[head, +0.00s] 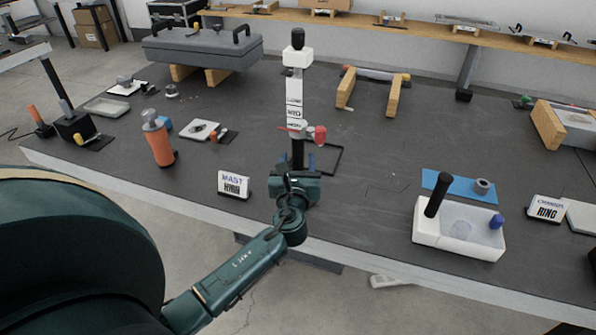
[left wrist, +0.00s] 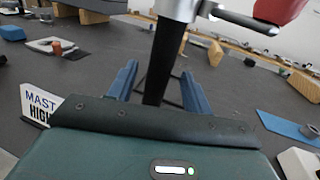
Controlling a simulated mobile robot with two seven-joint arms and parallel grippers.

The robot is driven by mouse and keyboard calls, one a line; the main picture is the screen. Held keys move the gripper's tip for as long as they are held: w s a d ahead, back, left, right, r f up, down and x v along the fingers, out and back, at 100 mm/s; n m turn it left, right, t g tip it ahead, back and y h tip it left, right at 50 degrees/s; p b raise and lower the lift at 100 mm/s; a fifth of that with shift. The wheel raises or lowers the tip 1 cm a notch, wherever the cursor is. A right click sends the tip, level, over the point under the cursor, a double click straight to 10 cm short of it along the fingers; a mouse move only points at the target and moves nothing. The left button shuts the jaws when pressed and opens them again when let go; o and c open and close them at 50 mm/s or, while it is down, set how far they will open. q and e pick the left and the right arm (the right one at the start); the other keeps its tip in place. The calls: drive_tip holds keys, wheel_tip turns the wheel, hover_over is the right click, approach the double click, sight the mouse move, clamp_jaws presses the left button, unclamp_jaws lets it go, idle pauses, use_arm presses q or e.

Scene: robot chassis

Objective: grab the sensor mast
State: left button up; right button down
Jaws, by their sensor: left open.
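The sensor mast (head: 294,95) stands upright near the front edge of the dark table, with a white labelled upper part, a black cap and a black lower post. A red-knobbed clamp (head: 320,134) sits on it at mid height. My left gripper (head: 298,162) is low at the mast, from the front. In the left wrist view its two blue fingers (left wrist: 160,78) are apart, with the black post (left wrist: 166,55) between them; I cannot tell whether either finger touches it. The mast's foot is partly hidden by the gripper. My right gripper is out of view.
A "MAST HIGH" sign (head: 234,185) stands left of my left gripper, and an orange bottle-like object (head: 158,145) farther left. A white tray (head: 430,232) with a black handle and a blue mat (head: 440,183) lie right. The table between mast and tray is mostly clear.

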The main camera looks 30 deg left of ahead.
use_arm(q)
drive_tip(key=shift+x, duration=1.45)
drive_tip(key=shift+c, duration=0.3)
clamp_jaws()
drive_tip(key=shift+r, duration=0.15)
